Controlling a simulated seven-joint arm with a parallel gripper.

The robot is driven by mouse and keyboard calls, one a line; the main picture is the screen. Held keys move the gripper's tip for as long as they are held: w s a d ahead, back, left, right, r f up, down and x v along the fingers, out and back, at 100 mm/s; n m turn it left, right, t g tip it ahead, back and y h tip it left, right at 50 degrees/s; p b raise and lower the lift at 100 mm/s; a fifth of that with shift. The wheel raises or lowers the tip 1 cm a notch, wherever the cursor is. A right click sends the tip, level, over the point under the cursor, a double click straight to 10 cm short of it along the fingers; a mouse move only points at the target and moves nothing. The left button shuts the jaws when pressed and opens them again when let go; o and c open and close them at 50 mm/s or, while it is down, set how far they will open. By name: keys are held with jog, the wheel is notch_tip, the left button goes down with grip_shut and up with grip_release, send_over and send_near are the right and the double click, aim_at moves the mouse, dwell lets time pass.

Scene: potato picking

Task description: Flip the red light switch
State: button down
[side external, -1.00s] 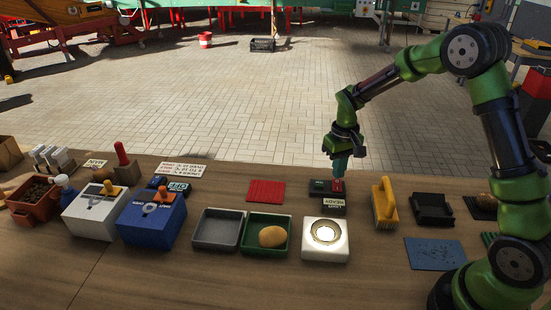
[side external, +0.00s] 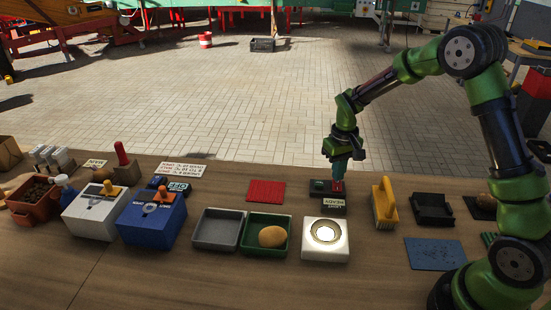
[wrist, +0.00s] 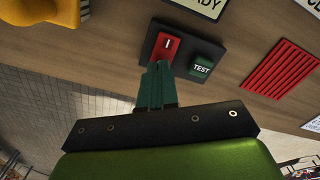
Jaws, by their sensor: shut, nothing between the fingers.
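The red light switch (wrist: 167,47) is a rocker with a white mark, set in a black panel (wrist: 184,36) beside a green TEST button (wrist: 201,66). In the side external view the red switch (side external: 338,187) shows just below my gripper. My gripper (wrist: 157,66) is shut and empty, its teal fingertips at the near edge of the red switch. In the side external view my gripper (side external: 337,178) points down over the switch. I cannot tell whether the tips touch it. A label reading READY (side external: 333,202) sits in front of the panel.
A white box with a lit round lamp (side external: 325,240) stands in front of the panel. A yellow brush (side external: 384,203) stands close to the right. A red ribbed mat (side external: 265,191) lies to the left. A green tray (side external: 250,247) holds a potato (side external: 272,236).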

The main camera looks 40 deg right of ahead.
aim_at(340, 188)
jog(key=shift+f, duration=0.5)
jog(key=shift+r, duration=3.5)
jog(key=s+a+r+t+y, duration=0.1)
jog(key=s+a+r+t, duration=0.2)
jog(key=s, duration=0.7)
jog(key=s+a+r+m+t+y, duration=0.1)
jog(key=s+a+r+t, duration=0.3)
jog(key=s+a+r, duration=0.3)
notch_tip(340, 188, up, 5)
jog(key=s, duration=0.2)
jog(key=shift+s+a, duration=0.3)
jog(key=shift+s, duration=0.1)
